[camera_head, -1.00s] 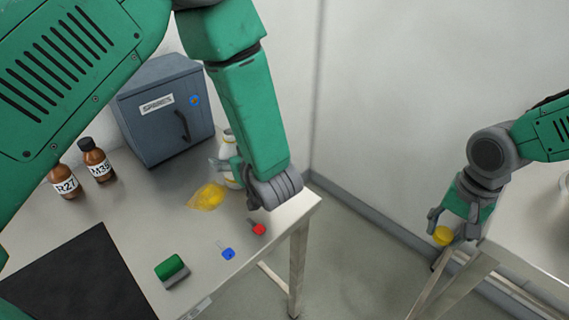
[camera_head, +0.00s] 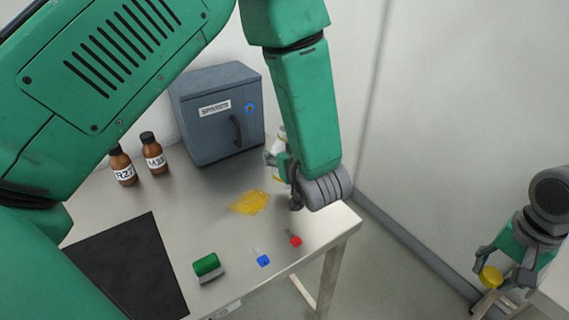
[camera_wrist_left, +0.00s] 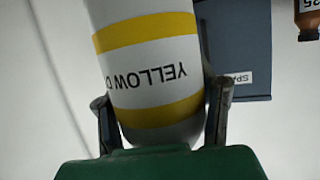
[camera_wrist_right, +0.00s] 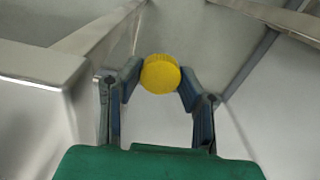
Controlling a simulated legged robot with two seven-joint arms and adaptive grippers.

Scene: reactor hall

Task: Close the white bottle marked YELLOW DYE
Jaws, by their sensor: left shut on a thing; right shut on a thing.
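The white bottle with yellow bands (camera_wrist_left: 150,65) is marked YELLOW DYE, upside down in the left wrist view. My left gripper (camera_wrist_left: 163,125) is shut on it. In the head view the bottle (camera_head: 280,143) is mostly hidden behind my left gripper (camera_head: 286,178), above the table's right part. Its mouth is out of view in the left wrist view. My right gripper (camera_head: 502,270) is shut on a round yellow cap (camera_head: 490,277), far right of the bottle, beyond the table's edge. The cap (camera_wrist_right: 160,74) sits between the fingertips in the right wrist view.
A yellow spill (camera_head: 250,202) lies on the steel table (camera_head: 215,225). A grey SPARES cabinet (camera_head: 215,120) and two brown bottles (camera_head: 153,153) stand behind. A green-and-grey block (camera_head: 207,267), blue key (camera_head: 263,260), red key (camera_head: 295,240) and black mat (camera_head: 130,270) lie in front.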

